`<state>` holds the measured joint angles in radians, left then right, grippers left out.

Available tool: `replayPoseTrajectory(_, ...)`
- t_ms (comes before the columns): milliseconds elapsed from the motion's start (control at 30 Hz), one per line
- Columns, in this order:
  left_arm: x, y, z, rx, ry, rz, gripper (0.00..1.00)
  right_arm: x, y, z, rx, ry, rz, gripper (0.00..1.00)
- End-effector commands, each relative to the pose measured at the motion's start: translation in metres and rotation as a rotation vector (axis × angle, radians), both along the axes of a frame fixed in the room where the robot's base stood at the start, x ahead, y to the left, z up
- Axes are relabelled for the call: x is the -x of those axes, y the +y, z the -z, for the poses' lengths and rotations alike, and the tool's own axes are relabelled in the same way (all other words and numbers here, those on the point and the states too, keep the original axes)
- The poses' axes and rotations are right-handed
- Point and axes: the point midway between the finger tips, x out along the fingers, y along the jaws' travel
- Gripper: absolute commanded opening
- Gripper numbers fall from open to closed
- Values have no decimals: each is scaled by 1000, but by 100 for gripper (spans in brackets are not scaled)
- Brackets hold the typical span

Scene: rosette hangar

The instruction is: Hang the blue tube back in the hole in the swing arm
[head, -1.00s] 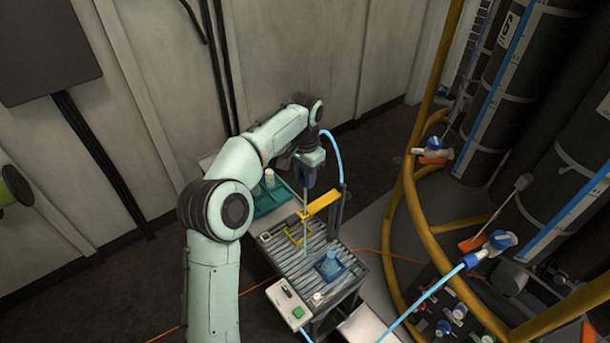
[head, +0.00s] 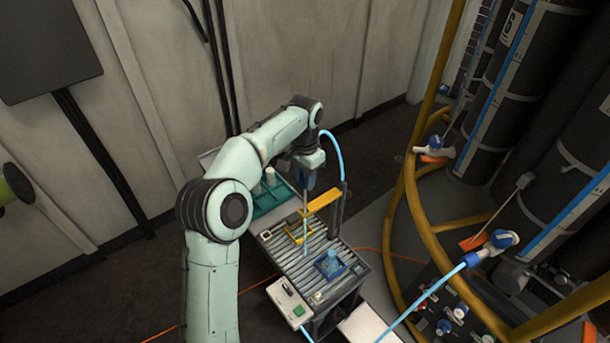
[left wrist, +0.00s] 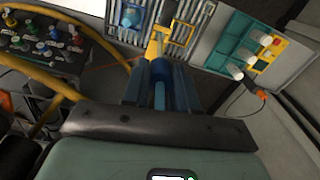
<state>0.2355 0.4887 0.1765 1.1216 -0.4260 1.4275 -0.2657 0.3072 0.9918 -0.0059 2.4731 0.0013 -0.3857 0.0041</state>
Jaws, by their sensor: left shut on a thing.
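My left gripper (head: 304,187) points down above the slatted bench in the head view and is shut on the blue tube. The tube (head: 306,235) hangs thin and nearly upright below it, its lower end over the slats. The tube's upper part (left wrist: 159,96) shows between the two fingers in the left wrist view. The yellow swing arm (head: 325,199) reaches left from a dark post, and the tube passes by its free end. The swing arm also shows just beyond the fingertips (left wrist: 154,48). I cannot make out the hole or whether the tube is in it. My right gripper is not in view.
The slatted bench (head: 286,256) carries a blue vessel (head: 330,264) and a yellow frame (head: 297,233). A control box (head: 289,298) with a green button sits at its front. A teal rack (head: 270,198) stands behind, and curved yellow pipes (head: 408,210) rise at right.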

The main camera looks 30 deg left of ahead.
Motion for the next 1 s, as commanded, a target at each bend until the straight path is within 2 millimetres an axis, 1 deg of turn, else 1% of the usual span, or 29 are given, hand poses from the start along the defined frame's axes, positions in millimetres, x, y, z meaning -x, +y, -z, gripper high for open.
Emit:
replayPoseTrajectory(233,0,0,10,0,0,0,0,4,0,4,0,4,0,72)
replayPoseTrajectory(667,0,0,11,0,-1,0,0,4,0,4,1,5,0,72)
replayPoseTrajectory(1000,0,0,24,0,0,1,0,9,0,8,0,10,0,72)
